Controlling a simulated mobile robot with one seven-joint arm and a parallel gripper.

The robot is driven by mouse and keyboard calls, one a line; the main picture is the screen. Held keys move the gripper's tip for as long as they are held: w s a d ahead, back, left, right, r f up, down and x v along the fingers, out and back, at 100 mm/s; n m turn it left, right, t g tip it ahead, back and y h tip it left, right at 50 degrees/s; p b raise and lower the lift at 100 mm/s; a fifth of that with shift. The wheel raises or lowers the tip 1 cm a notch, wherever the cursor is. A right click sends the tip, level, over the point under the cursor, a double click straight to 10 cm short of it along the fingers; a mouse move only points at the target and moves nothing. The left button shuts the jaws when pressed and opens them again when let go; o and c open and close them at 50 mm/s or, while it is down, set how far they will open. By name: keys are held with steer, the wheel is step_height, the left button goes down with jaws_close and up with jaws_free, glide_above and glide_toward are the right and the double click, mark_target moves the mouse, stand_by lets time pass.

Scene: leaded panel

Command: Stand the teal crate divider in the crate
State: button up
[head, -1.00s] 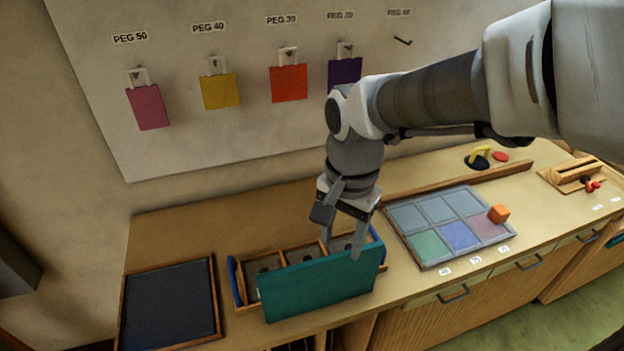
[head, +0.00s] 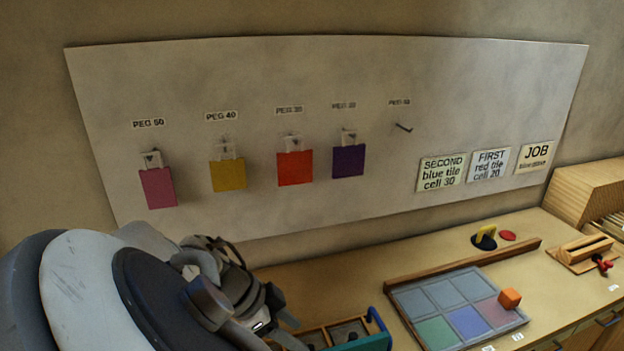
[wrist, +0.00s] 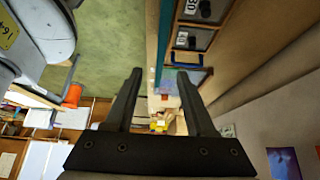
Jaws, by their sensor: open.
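The teal divider (head: 365,343) shows only as a strip at the bottom edge of the head view, along the near side of the crate. In the wrist view it is a narrow teal band (wrist: 166,35) beside the crate compartments. Whether it is seated in the crate cannot be told. The wooden crate (head: 313,334) has a blue end handle, and most of it is cut off or hidden by my arm. In the wrist view its compartments (wrist: 192,40) lie beyond the fingers. My gripper (head: 287,332) is open; nothing shows between its fingers (wrist: 160,100).
A tile panel (head: 440,300) with coloured cells lies right of the crate, an orange cube (head: 510,298) on its edge. Behind it runs a wooden rail (head: 465,263). Coloured tags hang on the wall board (head: 350,80). The counter behind the crate is clear.

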steer(key=x, duration=1.4)
steer(key=shift+w+f, duration=0.15)
steer(key=shift+f, duration=0.25)
jaws_close()
stand_by(0.7)
